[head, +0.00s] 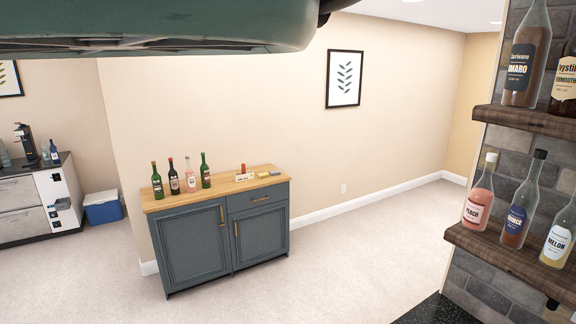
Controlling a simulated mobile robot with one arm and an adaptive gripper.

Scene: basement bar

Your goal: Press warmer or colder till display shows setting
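No warmer or colder button and no readable display can be made out in the head view. A white and grey unit (48,187) with a dark top stands at the far left. My gripper is not in view. A large dark green shape covers the top left, and I cannot tell what it is.
A blue cooler box (103,208) sits on the carpet beside the unit. A grey-blue sideboard (232,240) bears several bottles and a small sign (245,177). Wooden shelves (520,262) with bottles stand close at right, above a dark counter corner (436,310). Carpet between is clear.

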